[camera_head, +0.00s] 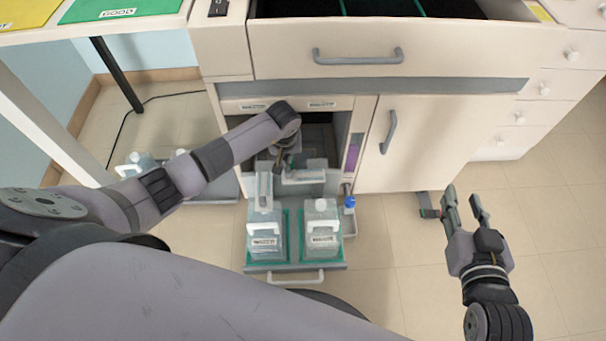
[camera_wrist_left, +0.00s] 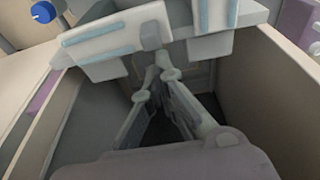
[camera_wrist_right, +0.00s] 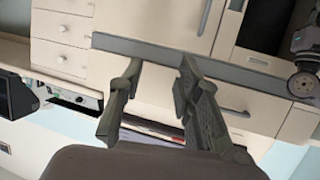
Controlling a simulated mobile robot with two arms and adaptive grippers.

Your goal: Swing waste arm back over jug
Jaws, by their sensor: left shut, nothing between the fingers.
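Two translucent jugs, the left one (camera_head: 264,236) and the right one (camera_head: 321,228), stand upright on green mats in a pulled-out tray (camera_head: 292,267). A pale grey bar, apparently the waste arm (camera_head: 303,177), lies behind them at the cabinet opening; it also shows with blue strips in the left wrist view (camera_wrist_left: 115,42). I cannot tell exactly where its free end is. My left gripper (camera_head: 284,164) is shut and empty, reaching into the opening. Its fingertips (camera_wrist_left: 153,70) are close to the bar; contact is unclear. My right gripper (camera_head: 463,195) is open and empty, away at the right.
The cabinet walls (camera_wrist_left: 272,85) flank my left gripper closely. A drawer (camera_head: 400,50) is open above the opening, and a closed door (camera_head: 430,140) is to the right.

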